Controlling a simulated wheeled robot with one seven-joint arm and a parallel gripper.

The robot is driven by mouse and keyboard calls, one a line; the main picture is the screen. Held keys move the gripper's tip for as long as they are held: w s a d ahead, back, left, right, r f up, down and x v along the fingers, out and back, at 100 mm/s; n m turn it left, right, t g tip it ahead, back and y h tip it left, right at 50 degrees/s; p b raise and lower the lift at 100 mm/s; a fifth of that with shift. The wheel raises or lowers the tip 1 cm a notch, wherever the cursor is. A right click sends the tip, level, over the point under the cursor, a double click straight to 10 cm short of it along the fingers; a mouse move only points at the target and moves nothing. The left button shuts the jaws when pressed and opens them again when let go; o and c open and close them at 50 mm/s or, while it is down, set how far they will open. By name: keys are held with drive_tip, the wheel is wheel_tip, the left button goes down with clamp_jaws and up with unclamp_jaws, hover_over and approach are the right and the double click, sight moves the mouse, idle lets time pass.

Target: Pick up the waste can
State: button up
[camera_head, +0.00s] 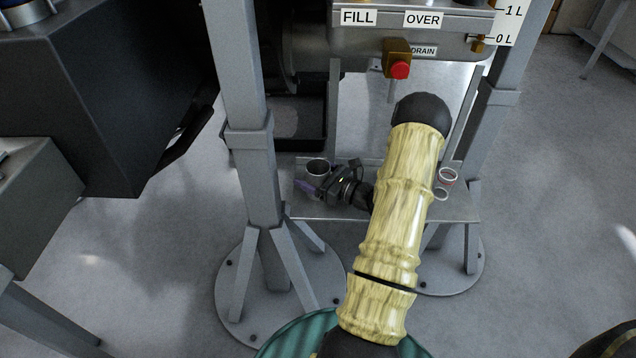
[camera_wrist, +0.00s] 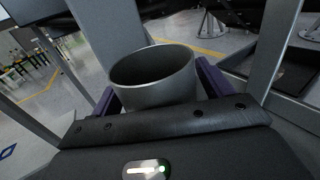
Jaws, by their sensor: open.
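The waste can (camera_head: 317,168) is a small grey open-topped cylinder on the left part of a low grey shelf under the tank. In the wrist view the can (camera_wrist: 153,92) stands upright and its open rim faces me. My gripper (camera_head: 311,184) is at the can, reaching in from the right. In the wrist view the purple fingers of my gripper (camera_wrist: 157,97) lie on both sides of the can. The jaws are open around it, and I cannot tell whether either finger touches it. The can's lower part is hidden behind the gripper body.
A grey post (camera_head: 243,110) stands close to the left of the can. The tank (camera_head: 395,35) with a red-tipped drain valve (camera_head: 399,70) hangs above. A dark cabinet (camera_head: 110,95) is at the left.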

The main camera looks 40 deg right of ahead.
drive_tip(key=shift+c, duration=0.2)
drive_tip(key=c, duration=1.1)
wheel_tip(320, 180, up, 10)
drive_tip(key=shift+p, duration=1.2)
